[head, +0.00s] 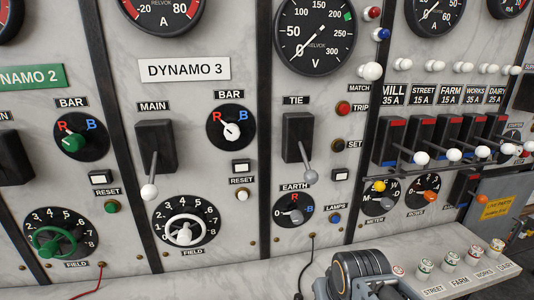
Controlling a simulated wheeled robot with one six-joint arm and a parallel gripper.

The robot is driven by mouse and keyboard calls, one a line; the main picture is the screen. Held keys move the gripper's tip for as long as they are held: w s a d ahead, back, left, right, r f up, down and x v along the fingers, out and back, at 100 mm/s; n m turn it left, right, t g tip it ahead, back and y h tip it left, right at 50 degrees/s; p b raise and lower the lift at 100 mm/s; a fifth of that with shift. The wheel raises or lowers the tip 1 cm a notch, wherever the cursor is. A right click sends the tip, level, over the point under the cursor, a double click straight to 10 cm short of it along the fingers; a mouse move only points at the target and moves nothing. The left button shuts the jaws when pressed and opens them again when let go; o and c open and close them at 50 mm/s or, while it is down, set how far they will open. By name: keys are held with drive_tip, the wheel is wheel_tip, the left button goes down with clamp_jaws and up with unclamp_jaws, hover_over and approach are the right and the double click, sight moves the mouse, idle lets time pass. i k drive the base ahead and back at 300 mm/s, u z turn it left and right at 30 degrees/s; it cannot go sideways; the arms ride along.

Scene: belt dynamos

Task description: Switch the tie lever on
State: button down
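The tie lever (307,162) is in the head view, right of the middle, under a plate marked TIE. It comes out of a tall black housing (297,132), and its thin rod slants down to a grey ball knob (311,176). The lever is in its low position. Nothing touches it. A dark ribbed part of my own arm shows at the bottom edge, below and right of the lever. I see no gripper fingers in this view.
The main lever (150,180), with a white knob, also points down, to the left. The earth dial (293,211) sits just below the tie lever. Several white-knobbed feeder levers (422,158) jut out at the right. A sloped ledge (440,283) with labelled plugs stands lower right.

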sight(312, 177)
drive_tip(key=k, duration=1.3)
drive_tip(key=u, duration=0.75)
drive_tip(key=i, duration=1.2)
drive_tip(key=u, duration=0.2)
